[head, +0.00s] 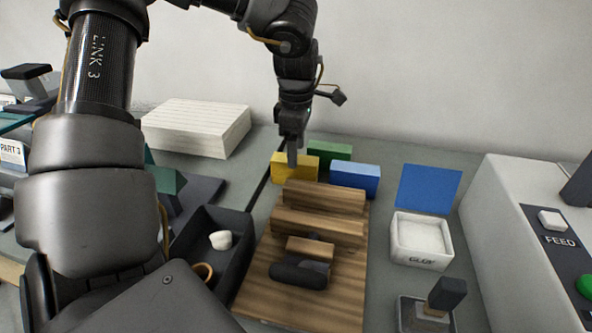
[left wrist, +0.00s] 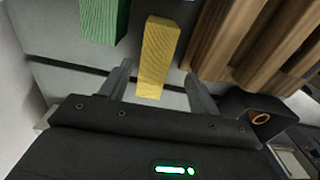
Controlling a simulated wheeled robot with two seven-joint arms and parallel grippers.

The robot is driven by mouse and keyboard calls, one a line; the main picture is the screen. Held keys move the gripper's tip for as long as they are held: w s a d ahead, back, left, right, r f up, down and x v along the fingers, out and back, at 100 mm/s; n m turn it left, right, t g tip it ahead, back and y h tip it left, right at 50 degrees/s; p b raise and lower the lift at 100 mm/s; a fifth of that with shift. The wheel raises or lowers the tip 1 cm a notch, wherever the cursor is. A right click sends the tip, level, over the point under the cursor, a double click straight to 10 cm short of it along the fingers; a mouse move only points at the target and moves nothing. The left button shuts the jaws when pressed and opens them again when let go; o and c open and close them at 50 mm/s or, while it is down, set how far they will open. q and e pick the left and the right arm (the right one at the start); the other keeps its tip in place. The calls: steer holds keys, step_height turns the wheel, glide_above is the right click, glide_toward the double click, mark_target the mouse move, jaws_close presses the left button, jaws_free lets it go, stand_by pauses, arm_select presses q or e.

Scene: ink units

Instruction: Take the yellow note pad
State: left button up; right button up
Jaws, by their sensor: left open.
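The yellow note pad (head: 304,168) stands on the grey bench behind the wooden rack, in front of a green block and left of a blue one. My left gripper (head: 292,152) reaches down to it from above and partly covers it. In the left wrist view the yellow note pad (left wrist: 158,58) lies between the two fingers of my left gripper (left wrist: 160,82), with a gap on each side. The left gripper is open. My right gripper is in neither view.
The green block (head: 329,151) and blue block (head: 355,178) stand close by. The wooden rack (head: 340,290) is in front. A dark tray (head: 240,262), a white GLUE box (head: 421,252), a paper stack (head: 197,126) and a FEED machine (head: 520,220) surround them.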

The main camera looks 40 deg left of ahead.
arm_select(q)
steer(key=shift+f, duration=0.9)
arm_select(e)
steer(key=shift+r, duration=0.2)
arm_select(q)
steer(key=f, duration=0.3)
steer(key=a+f, duration=0.1)
steer(key=f, duration=0.1)
steer(key=shift+w, duration=0.2)
steer(key=shift+d+r, duration=0.1)
steer(key=shift+c, duration=1.6)
steer(key=c, duration=0.7)
steer(key=shift+c, duration=0.6)
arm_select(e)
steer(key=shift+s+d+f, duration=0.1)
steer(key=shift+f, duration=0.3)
arm_select(q)
steer(key=shift+r, duration=0.1)
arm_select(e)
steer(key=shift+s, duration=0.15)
